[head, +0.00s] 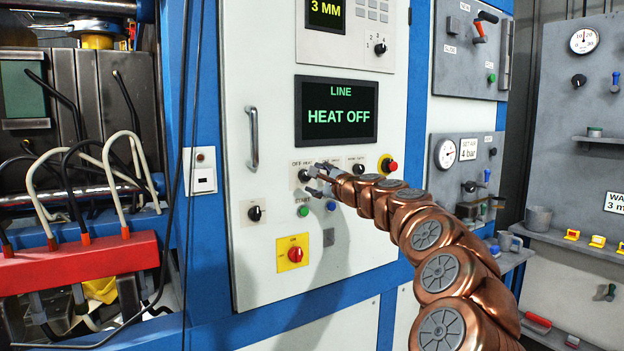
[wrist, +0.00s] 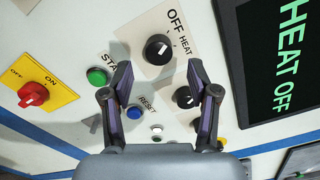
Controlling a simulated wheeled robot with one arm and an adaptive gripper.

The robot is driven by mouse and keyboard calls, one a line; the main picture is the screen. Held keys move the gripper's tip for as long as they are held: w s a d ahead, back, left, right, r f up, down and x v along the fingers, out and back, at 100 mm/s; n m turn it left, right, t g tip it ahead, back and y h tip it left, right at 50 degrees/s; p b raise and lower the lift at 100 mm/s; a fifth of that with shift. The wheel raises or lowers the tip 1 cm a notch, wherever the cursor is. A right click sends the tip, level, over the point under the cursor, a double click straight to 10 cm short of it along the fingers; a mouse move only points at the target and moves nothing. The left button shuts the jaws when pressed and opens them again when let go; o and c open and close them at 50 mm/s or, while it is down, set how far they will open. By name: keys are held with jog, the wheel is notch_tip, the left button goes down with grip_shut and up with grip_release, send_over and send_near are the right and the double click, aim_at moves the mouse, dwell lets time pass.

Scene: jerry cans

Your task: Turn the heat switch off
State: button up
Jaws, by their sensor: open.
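The heat switch (wrist: 158,48) is a black round knob with a white pointer line, on a pale panel. The label beside it reads OFF HEAT. It also shows in the head view (head: 304,175), just left of my gripper's fingers. My gripper (wrist: 160,72) is open and empty, with its two fingers apart. In the wrist view the knob lies beyond the fingertips, between their lines. I cannot tell whether a finger touches it. In the head view my gripper (head: 318,181) is close to the panel. The display (head: 337,111) reads LINE HEAT OFF in green.
A second black knob (wrist: 184,97) is close to the right finger. A green button (wrist: 97,76) and a blue button (wrist: 134,112) are near the left finger. A red switch on a yellow plate (head: 293,253) sits lower down. A door handle (head: 252,138) sticks out at left.

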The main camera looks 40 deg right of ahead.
jog(key=s, duration=0.7)
jog(key=shift+s+a, duration=0.15)
jog(key=shift+a, duration=0.15)
dwell(0.3)
